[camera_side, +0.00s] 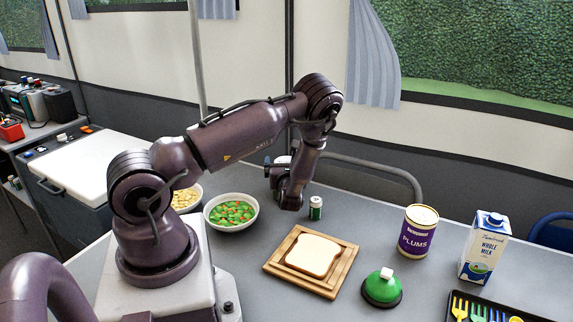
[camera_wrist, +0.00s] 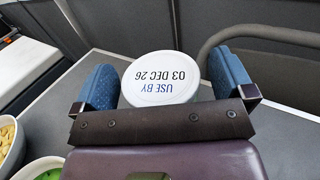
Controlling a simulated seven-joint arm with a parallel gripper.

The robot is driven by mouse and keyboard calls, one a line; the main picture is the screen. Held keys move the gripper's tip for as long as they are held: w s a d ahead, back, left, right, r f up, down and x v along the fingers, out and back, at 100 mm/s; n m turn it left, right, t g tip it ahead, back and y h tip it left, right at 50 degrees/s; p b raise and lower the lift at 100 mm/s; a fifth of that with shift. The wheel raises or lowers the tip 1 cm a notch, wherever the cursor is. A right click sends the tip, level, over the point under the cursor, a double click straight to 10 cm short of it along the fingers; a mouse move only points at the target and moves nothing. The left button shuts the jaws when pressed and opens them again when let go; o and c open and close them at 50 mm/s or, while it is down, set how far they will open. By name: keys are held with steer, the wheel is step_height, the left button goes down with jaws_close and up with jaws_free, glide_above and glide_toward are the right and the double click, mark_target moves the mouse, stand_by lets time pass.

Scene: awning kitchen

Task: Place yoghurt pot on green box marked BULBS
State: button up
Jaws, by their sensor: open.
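A round white lid printed "USE BY 03 DEC 26" (camera_wrist: 160,78), apparently the yoghurt pot's top, lies between the two blue fingers of my gripper (camera_wrist: 166,82) in the wrist view. My gripper is open, with a finger on either side of the lid; I cannot tell whether either touches it. In the side view my gripper (camera_side: 278,168) is low over the back of the table, mostly hidden by my own arm, and the pot is largely hidden there too. No green box marked BULBS can be made out in either view.
A small green-and-white jar (camera_side: 316,208) stands close to my gripper. Around it are a bowl of green vegetables (camera_side: 231,226), bread on a wooden board (camera_side: 275,263), a plums tin (camera_side: 419,231), a green domed object (camera_side: 382,291) and a milk carton (camera_side: 484,247). A chair (camera_side: 385,172) stands behind.

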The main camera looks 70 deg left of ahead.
steer(key=shift+d+r, duration=0.1)
steer(key=shift+r, duration=0.05)
steer(key=v, duration=1.1)
steer(key=s+d+r+n+g+h, duration=0.2)
steer(key=d+r+n+g+h, duration=0.15)
steer(key=r+n, duration=0.35)
steer(key=s+d+r+n+g+h, duration=0.2)
steer(key=s+r+n+g, duration=0.1)
steer(key=r+n+g, duration=0.3)
steer(key=s+d+r+n+t+h, duration=0.2)
steer(key=d+r+t+h, duration=0.3)
steer(key=d, duration=0.4)
steer(key=s+d+r+n+t+h, duration=0.2)
steer(key=d+r+n+t+h, duration=0.3)
steer(key=d+r, duration=0.4)
steer(key=shift+s+d+n+t+h, duration=0.25)
steer(key=shift+t+h, duration=0.3)
steer(key=shift+h, duration=0.5)
